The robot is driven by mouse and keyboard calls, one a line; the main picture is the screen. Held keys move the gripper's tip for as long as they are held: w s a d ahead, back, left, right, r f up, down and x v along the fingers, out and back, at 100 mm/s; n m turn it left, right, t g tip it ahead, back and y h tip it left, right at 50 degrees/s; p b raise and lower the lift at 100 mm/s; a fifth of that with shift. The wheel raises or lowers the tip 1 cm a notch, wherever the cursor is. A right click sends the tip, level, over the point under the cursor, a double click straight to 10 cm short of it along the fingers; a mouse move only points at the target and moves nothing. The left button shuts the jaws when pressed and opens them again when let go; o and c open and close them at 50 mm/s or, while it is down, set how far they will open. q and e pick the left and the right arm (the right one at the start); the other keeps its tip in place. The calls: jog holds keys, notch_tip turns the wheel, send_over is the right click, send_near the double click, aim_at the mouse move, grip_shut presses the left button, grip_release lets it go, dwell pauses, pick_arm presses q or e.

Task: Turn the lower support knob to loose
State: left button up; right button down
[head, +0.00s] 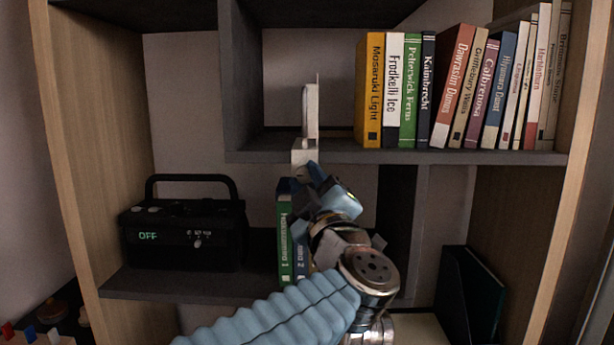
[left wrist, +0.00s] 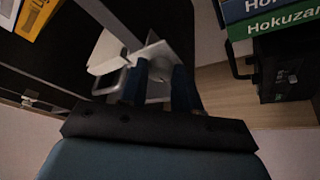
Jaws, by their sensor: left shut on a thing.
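A white and grey metal support (head: 304,152) is clamped on the front edge of the upper shelf, with an upright plate (head: 311,105) rising above it. In the left wrist view its pale metal body (left wrist: 150,55) lies just beyond my fingertips. My left gripper (head: 306,176) is just below the shelf edge, at the underside of the support. In the left wrist view its two dark blue fingers (left wrist: 158,90) are shut on a small grey part, which I take to be the lower support knob; the fingers hide most of it. The knob's setting cannot be read. My right gripper is not in view.
Several books (head: 410,90) stand on the upper shelf (head: 450,156) to the right. A black radio (head: 185,235) showing OFF is on the lower shelf at left. Green and blue books (head: 284,240) stand close behind my left arm. A dark folder (head: 470,295) is at lower right.

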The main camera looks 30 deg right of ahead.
pick_arm(q)
jog(key=shift+s+d+r+n+g+y+p, duration=0.1)
jog(key=shift+n+g+y+p, duration=0.25)
jog(key=shift+n, duration=0.7)
jog(key=shift+d+n+g+y+p, duration=0.15)
jog(key=shift+n+y+p, duration=0.3)
jog(key=shift+n, duration=0.6)
jog(key=shift+a+n, duration=0.15)
jog(key=shift+n, duration=0.15)
jog(key=o, duration=1.1)
jog(key=shift+c, duration=0.2)
jog(key=b+v, duration=0.2)
jog(key=v, duration=1.1)
jog(key=shift+s, duration=0.4)
